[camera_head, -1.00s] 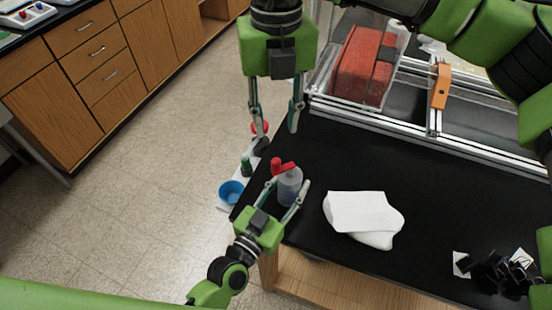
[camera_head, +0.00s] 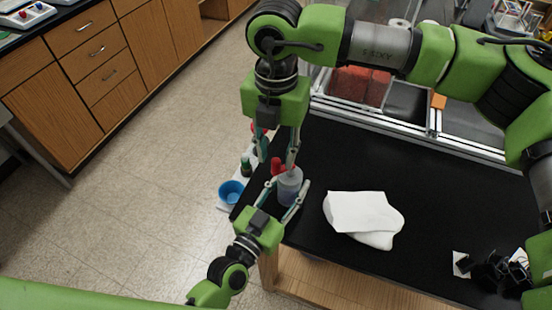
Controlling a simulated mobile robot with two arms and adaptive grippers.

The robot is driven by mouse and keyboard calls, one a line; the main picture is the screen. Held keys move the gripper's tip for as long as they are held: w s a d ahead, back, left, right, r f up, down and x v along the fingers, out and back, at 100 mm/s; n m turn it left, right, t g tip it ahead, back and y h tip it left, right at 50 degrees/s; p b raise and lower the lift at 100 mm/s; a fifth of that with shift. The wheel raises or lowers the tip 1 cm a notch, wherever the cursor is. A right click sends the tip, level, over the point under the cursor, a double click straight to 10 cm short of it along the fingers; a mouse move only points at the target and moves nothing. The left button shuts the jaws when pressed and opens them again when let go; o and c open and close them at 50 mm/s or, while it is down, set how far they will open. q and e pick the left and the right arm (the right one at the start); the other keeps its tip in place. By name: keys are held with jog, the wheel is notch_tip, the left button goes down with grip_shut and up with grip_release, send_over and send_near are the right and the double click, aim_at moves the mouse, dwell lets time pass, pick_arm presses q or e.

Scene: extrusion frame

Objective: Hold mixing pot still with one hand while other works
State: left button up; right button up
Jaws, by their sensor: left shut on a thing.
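The mixing pot appears to be the translucent grey-blue container (camera_head: 289,188) with a red top (camera_head: 277,167), upright near the left corner of the black table. My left gripper (camera_head: 288,200), coming from the lower left, is shut on the container, one finger on each side. My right gripper (camera_head: 278,166) points down from above, its fingertips around the red top. A gap seems to show between its fingers, so it looks open. Its fingers hide part of the top.
A white cloth-like item (camera_head: 362,216) lies on the black table (camera_head: 420,195) to the right. Black parts (camera_head: 492,272) lie at the lower right. A blue bowl (camera_head: 231,192) and a green-capped bottle (camera_head: 246,166) are at left. An aluminium frame (camera_head: 420,132) runs behind.

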jog(key=shift+f, duration=1.45)
grip_shut()
jog(key=shift+s+d+n, duration=0.1)
jog(key=shift+n, duration=0.3)
jog(key=shift+s+d+n, duration=0.25)
jog(key=shift+d+n, duration=0.35)
jog(key=shift+n, duration=1.55)
jog(key=shift+s+d+n, duration=0.25)
jog(key=shift+d+n, duration=0.3)
jog(key=shift+n, duration=1.65)
jog(key=shift+s+d+n, duration=0.25)
jog(key=shift+d+n, duration=0.35)
jog(key=shift+n, duration=1.55)
